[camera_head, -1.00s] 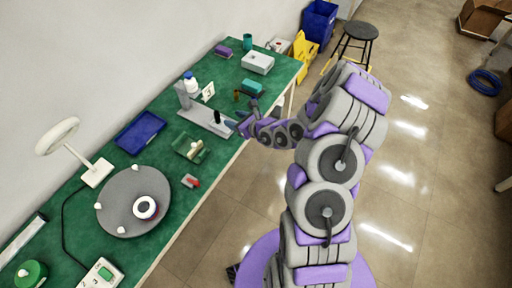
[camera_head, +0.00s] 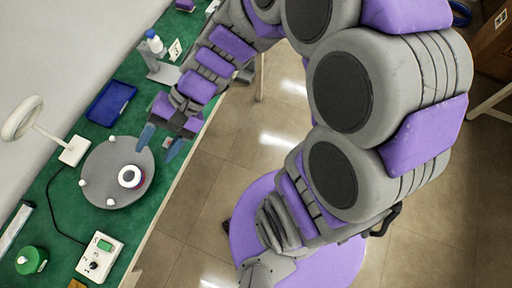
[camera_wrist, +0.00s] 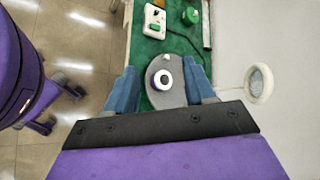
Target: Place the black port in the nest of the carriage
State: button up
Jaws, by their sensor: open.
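My gripper (camera_head: 160,144) is open and empty, with blue fingers pointing down beside the round grey turntable (camera_head: 98,187). In the wrist view my gripper (camera_wrist: 162,82) has its fingers apart, with the turntable (camera_wrist: 178,98) between and beyond them. A ring-shaped part (camera_head: 130,177) with a white top, dark centre and purplish side sits on the turntable; it also shows in the wrist view (camera_wrist: 162,80). A grey fixture (camera_head: 163,73), which may be the carriage, stands at the back, largely hidden by my arm. I cannot make out the black port or the nest.
Several white knobs stand around the turntable. A blue tray (camera_head: 111,103), a white lamp (camera_head: 73,150), a switch box (camera_head: 100,257) and a green round container (camera_head: 31,260) are on the green bench (camera_head: 62,195).

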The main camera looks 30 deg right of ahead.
jog(key=s+d+n+h, duration=0.5)
jog(key=s+d+h, duration=0.5)
jog(key=d, duration=0.7)
jog(key=s, duration=0.3)
jog(key=shift+d+f, duration=0.15)
jog(key=shift+d, duration=0.25)
